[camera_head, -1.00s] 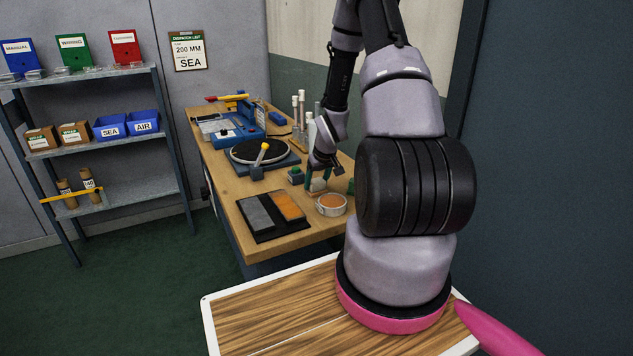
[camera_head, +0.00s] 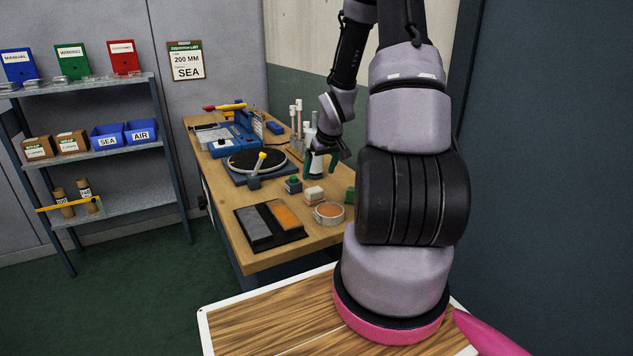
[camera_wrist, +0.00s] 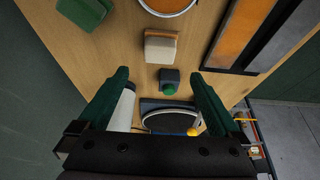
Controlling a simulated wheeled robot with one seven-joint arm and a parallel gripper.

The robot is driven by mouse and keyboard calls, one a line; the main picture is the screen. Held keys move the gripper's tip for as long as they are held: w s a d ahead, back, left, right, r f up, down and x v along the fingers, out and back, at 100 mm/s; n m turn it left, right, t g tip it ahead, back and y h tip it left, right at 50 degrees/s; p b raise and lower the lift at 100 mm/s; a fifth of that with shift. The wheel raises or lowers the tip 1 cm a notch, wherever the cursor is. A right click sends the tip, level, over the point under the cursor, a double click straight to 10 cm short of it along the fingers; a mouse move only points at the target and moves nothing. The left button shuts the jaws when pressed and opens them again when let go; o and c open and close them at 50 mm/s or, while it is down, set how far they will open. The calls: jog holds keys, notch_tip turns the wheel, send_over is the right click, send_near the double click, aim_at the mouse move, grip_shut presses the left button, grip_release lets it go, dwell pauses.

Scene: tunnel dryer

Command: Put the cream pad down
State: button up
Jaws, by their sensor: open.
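The cream pad (camera_head: 314,193) is a small block with a brownish band. It rests on the wooden bench between the round orange dish and the dark block with a green knob. In the wrist view the cream pad (camera_wrist: 160,48) is beyond my fingertips, apart from them. My gripper (camera_head: 320,166) is open and empty, above the bench and behind the pad in the head view. Its two green fingers (camera_wrist: 160,76) are spread wide in the wrist view.
Close to the pad stand the orange dish (camera_head: 329,213), the green-knobbed block (camera_head: 293,185) and a green block (camera_head: 350,196). A black tray (camera_head: 289,235) with grey and orange pads lies at the front. A round turntable (camera_head: 257,162) and white bottles stand farther back.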

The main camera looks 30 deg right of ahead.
jog(key=s+a+r+m, duration=0.1)
jog(key=s+a+r, duration=0.15)
jog(key=r, duration=0.45)
jog(key=s+a+r+m+t+h, duration=0.1)
jog(key=s+a+r, duration=0.15)
jog(key=r, duration=0.55)
jog(key=s+a+r, duration=0.2)
jog(key=s+r, duration=0.2)
jog(key=r, duration=0.3)
jog(key=s+a+r+m+y, duration=0.1)
jog(key=s+a+r, duration=0.3)
jog(key=s, duration=0.3)
jog(key=s+a+r+m+t+y, duration=0.1)
jog(key=s+a+r+y, duration=0.1)
jog(key=s+a+r, duration=0.2)
jog(key=shift+s+a+r+m, duration=0.35)
jog(key=shift+s+r, duration=1.05)
jog(key=shift+s, duration=0.25)
jog(key=shift+t, duration=0.3)
